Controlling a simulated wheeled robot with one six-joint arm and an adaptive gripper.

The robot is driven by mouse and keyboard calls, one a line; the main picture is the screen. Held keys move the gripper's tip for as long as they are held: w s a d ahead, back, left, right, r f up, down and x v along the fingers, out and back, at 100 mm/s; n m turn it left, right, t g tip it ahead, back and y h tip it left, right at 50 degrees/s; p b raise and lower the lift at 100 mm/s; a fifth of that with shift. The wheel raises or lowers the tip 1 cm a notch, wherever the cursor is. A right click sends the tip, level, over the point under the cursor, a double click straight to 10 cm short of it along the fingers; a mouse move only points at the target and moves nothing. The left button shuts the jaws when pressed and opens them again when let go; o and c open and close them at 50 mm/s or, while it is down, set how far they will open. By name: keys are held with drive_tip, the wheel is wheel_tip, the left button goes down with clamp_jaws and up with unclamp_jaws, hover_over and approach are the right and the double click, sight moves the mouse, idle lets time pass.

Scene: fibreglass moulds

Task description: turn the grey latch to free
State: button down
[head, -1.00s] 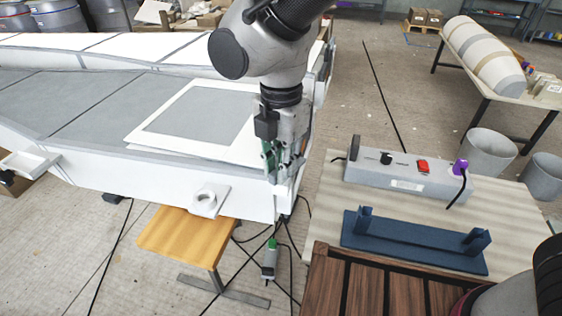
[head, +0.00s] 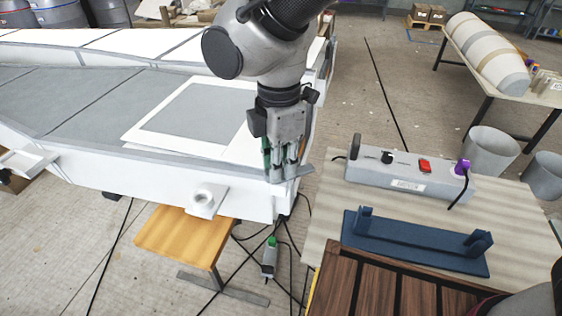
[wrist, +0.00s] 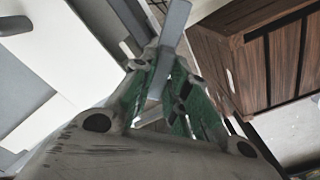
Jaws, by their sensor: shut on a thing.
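The grey latch (head: 303,170) is a flat bar at the near right corner of the white mould (head: 120,175). Its free end sticks out to the right past my fingers in the head view. My gripper (head: 282,174) points down at that corner and is shut on the latch. In the wrist view the latch (wrist: 174,24) runs up from between the green-padded fingers of my gripper (wrist: 160,62). The fingers hide the latch's pivot and the part they hold.
A grey box with a red switch (head: 405,172) and a blue stand (head: 415,243) are on the bench at right. A dark slatted wooden crate (head: 375,290) is at the front. A wooden stool (head: 185,235) and a hanging green-and-grey device (head: 269,258) are below the mould.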

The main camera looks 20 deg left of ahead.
drive_tip(key=shift+m, duration=0.4)
drive_tip(key=c, duration=1.4)
unclamp_jaws()
